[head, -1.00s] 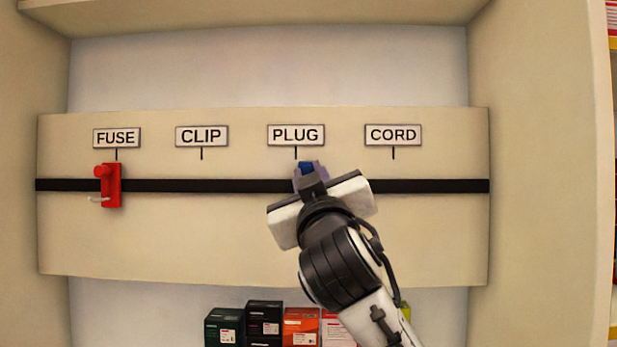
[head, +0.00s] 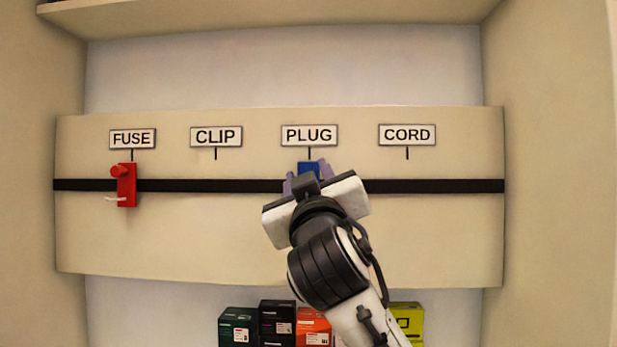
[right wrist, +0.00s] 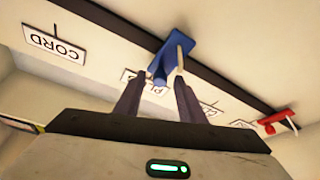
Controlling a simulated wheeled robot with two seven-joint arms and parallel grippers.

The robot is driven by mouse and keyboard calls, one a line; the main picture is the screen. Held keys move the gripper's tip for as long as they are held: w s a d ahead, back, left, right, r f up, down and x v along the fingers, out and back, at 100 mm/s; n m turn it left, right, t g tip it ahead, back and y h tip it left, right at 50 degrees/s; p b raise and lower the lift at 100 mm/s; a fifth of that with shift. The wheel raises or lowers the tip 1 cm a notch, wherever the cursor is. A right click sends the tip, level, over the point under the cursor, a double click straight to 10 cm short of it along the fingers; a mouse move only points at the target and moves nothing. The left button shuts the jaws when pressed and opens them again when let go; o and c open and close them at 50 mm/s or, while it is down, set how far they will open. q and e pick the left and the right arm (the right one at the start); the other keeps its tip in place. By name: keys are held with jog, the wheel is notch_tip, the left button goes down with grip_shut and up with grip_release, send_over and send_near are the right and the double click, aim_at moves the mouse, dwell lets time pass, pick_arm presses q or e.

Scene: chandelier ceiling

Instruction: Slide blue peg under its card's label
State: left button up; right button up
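The blue peg (head: 309,168) sits on the dark rail, directly below the tick of the PLUG label (head: 309,135). My right gripper (head: 308,180) is in front of it, with its fingers spread on either side and its body hiding the peg's lower part. In the right wrist view, the fingers (right wrist: 157,84) are apart and the blue peg (right wrist: 172,56), with its pale hook, shows just beyond their tips. No card is visible. My left gripper is out of view.
A red peg (head: 126,185) with a pale hook sits on the rail (head: 220,186) below the FUSE label (head: 132,139). The rail below CLIP (head: 216,137) and CORD (head: 407,134) is empty. Several boxes (head: 277,317) stand beneath the board.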

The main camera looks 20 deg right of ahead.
jog(key=shift+s, duration=0.1)
jog(key=b+v, duration=0.1)
jog(key=v, duration=0.9)
jog(key=shift+b, duration=0.35)
jog(key=shift+s+f, duration=0.1)
